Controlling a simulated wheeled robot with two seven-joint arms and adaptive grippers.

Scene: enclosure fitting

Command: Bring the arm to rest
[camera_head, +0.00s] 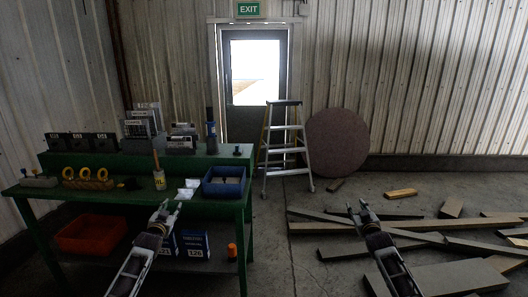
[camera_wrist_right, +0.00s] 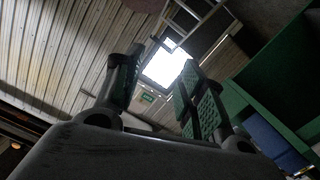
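My left gripper (camera_head: 171,207) is in front of the green workbench (camera_head: 125,200), over the bench's front side in the picture. Its fingertips look apart and nothing shows between them. My right gripper (camera_head: 357,208) is to the right of the bench, in front of the floor with the boards. In the right wrist view, the right gripper (camera_wrist_right: 163,60) has its two padded fingers apart, with the bright doorway between them and nothing held. Both arms come up from the bottom of the head view.
On the bench stand a blue bin (camera_head: 224,187), yellow rings (camera_head: 85,173) and grey enclosures (camera_head: 140,125). An orange tray (camera_head: 91,233) is on the lower shelf. A stepladder (camera_head: 284,150) stands before the door. Loose boards (camera_head: 440,277) cover the floor at right.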

